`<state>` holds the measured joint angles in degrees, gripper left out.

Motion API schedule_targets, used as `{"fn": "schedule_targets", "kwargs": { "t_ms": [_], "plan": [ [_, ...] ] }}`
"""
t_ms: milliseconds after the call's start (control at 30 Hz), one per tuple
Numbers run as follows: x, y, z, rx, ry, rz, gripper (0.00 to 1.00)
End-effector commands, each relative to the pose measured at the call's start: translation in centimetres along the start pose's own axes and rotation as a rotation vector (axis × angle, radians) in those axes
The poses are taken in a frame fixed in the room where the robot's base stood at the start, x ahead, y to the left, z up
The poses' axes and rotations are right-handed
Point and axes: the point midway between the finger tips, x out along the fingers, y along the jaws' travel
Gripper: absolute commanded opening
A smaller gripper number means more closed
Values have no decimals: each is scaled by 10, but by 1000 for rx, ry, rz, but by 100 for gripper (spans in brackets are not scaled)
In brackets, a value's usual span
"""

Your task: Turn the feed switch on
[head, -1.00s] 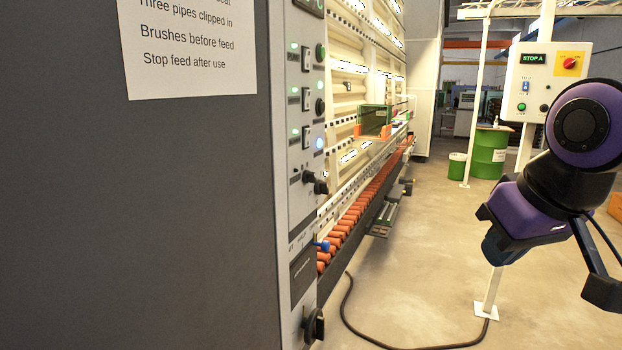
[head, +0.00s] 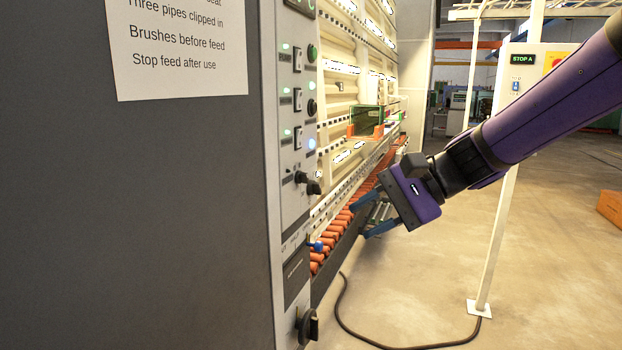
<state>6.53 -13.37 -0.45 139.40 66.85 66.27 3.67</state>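The washer's narrow control panel (head: 293,212) shows edge-on beside its dark grey side wall. It carries several small rocker switches, among them an upper one (head: 297,60), a middle one (head: 297,99) and a lower one (head: 298,138), with lit lamps beside them. A black rotary knob (head: 309,182) sits below these, and a larger black knob (head: 307,326) is near the bottom. The labels are too small to read, so I cannot tell which is the feed switch. My gripper (head: 358,220) is open and empty, right of the panel and apart from it, its blue fingers pointing left.
Orange rollers (head: 340,223) run along the washer's front. A blue-tipped part (head: 319,246) sticks out beside the panel. A post (head: 493,240) with a STOP A box (head: 522,60) stands right. A black cable (head: 375,341) crosses the otherwise clear floor. An orange box (head: 610,207) is far right.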

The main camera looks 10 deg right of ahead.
Motion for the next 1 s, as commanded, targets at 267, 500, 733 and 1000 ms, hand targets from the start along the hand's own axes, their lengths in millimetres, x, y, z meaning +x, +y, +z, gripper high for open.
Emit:
{"fn": "schedule_targets", "kwargs": {
  "t_ms": [267, 500, 733, 1000],
  "plan": [
    [6, -59, -78, 387, -118, -410, 36],
    [-2, -79, -125, 548, -145, -622, 36],
    [6, -89, -131, 565, -150, -651, 36],
    [42, -116, -132, 564, -150, -648, 36]
  ]
}}
